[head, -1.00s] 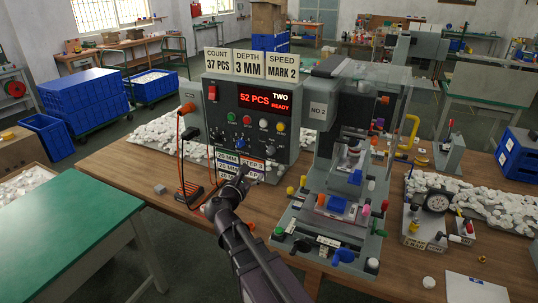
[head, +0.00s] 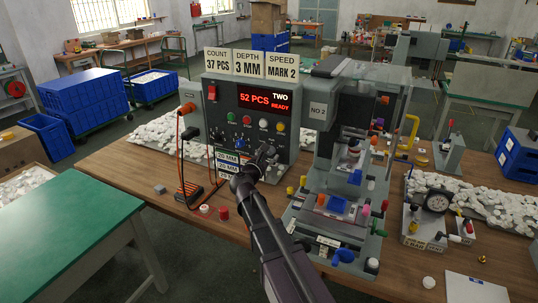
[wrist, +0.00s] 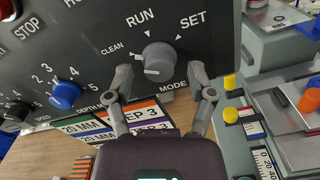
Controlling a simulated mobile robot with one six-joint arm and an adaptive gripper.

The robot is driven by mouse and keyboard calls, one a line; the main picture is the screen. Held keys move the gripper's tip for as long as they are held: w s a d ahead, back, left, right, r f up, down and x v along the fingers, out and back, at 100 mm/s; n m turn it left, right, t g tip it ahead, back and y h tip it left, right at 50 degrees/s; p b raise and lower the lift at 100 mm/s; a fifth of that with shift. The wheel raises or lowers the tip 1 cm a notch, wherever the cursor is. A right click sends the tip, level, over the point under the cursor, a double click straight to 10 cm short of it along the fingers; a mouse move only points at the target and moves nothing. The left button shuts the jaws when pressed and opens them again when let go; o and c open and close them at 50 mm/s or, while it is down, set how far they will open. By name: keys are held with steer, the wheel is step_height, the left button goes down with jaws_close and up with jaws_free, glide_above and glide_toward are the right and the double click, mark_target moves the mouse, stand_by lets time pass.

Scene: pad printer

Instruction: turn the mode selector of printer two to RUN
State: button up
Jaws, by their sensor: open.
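The mode selector (wrist: 158,58) is a grey knob on the dark panel of printer two, marked CLEAN at left, RUN above and SET at upper right in the wrist view. A pale mark shows on the knob's lower left, but I cannot tell surely which label it points to. My gripper (wrist: 160,76) is open, its two fingers on either side of the knob and slightly below it; contact is not clear. In the head view my gripper (head: 264,154) is at the lower right of the panel (head: 222,117) and hides the knob. The display (head: 263,101) reads 52 PCS, TWO, READY.
A blue knob (wrist: 65,94) sits left of the selector. Depth and step cards (wrist: 140,118) hang below it. The printing unit (head: 335,190) stands close on the right. Red and white caps (head: 223,212) lie on the table in front.

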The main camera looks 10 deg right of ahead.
steer(key=shift+w+d, duration=0.1)
jaws_close()
stand_by(0.3)
steer(key=shift+m, duration=0.4)
steer(key=m, duration=0.5)
steer(key=shift+m, duration=0.3)
steer(key=m, duration=0.5)
steer(key=shift+r, duration=0.1)
steer(key=shift+m, duration=0.3)
